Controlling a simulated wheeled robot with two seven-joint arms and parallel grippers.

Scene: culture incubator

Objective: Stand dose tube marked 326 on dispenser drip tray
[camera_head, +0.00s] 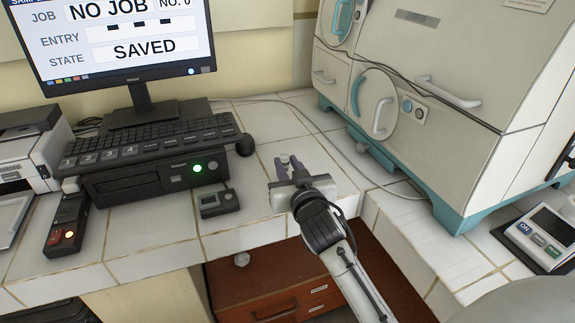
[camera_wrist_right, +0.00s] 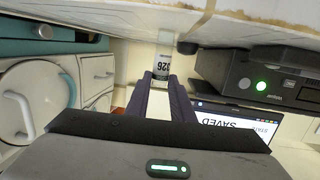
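The dose tube (camera_wrist_right: 164,58) marked 326 stands on the tiled counter in the right wrist view, where its label appears upside down. In the head view only a small pale top (camera_head: 284,156) shows by the fingertips. My right gripper (camera_head: 286,160) reaches over the counter, its dark fingers apart; it also shows in the right wrist view (camera_wrist_right: 167,78). The tube lies in line with the finger gap, at or just beyond the tips. I cannot tell whether they touch. My left gripper is not in view. I cannot make out a dispenser drip tray.
A keyboard (camera_head: 150,140) sits on a black box (camera_head: 150,182) with a green light, below a monitor (camera_head: 120,45) reading SAVED. A small grey device (camera_head: 218,203) lies left of my gripper. A large incubator (camera_head: 450,90) stands right. A device with buttons (camera_head: 545,235) lies far right.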

